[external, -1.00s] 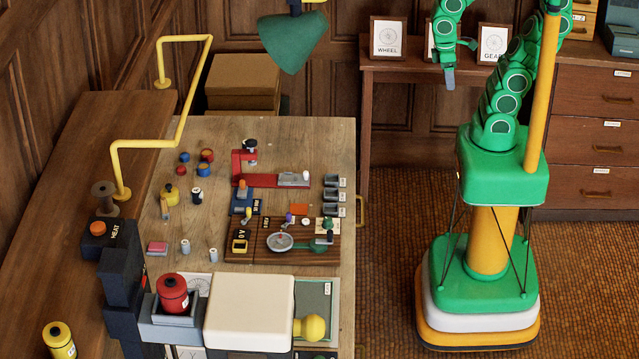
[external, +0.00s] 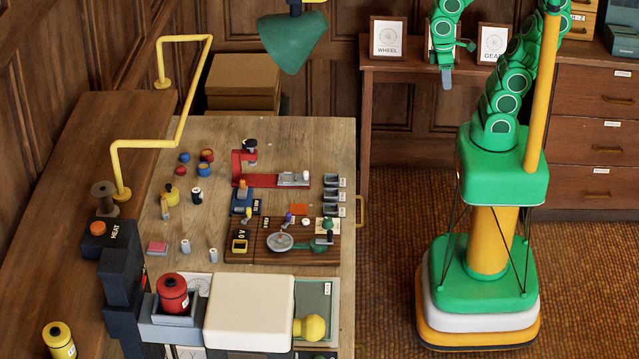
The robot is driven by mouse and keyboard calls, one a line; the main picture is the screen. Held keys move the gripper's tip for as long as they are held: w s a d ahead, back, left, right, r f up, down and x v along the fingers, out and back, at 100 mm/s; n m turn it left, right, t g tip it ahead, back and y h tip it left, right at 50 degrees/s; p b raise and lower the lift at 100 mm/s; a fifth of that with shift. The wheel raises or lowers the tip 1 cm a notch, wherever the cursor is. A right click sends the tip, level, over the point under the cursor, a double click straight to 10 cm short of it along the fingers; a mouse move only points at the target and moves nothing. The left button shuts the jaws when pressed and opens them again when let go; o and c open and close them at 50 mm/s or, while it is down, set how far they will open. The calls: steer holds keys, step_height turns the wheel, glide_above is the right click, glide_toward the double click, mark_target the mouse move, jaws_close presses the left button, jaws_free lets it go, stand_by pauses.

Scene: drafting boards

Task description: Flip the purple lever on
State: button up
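The purple lever (external: 288,217) is a small purple-tipped piece on the dark wooden board (external: 262,247) on the workbench. It stands just above the round grey dial (external: 280,241). It is too small to tell which way it is set. My gripper (external: 447,80) hangs pointing down in front of the back shelf with the framed pictures, well to the right of the bench and far from the lever. Its fingertips show only as a narrow grey tip, so its opening cannot be made out. I see nothing held in it.
A yellow pipe rail (external: 160,143) runs along the bench's left side. A green lamp (external: 292,42) hangs over its back edge. A red clamp-like device (external: 243,165) and small dark bins (external: 331,195) stand near the board. Open floor lies between bench and base.

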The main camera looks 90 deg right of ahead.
steer(key=w+a+t+y, duration=0.1)
steer(key=w+a, duration=0.3)
steer(key=w+a+t+y, duration=0.1)
steer(key=w+a, duration=0.3)
steer(key=a, duration=0.1)
steer(key=w+a+f+t+y, duration=0.1)
steer(key=w+a+y, duration=0.1)
steer(key=w+a, duration=0.2)
steer(key=shift+a+f, duration=0.1)
steer(key=shift+a, duration=0.35)
jaws_close()
steer(key=w+a+m+t+y, duration=0.4)
steer(key=w+a+m, duration=0.2)
steer(key=w+a, duration=0.9)
steer(key=w+a+f+m+t+h, duration=0.1)
steer(key=w+a+f+m+h, duration=0.1)
steer(key=f, duration=0.5)
steer(key=w+a+f+m+t+h, duration=0.2)
steer(key=f+m+h, duration=0.1)
steer(key=f+m, duration=0.4)
steer(key=shift+f+t+h, duration=0.3)
steer(key=shift+f+h, duration=0.05)
steer(key=shift+h, duration=0.05)
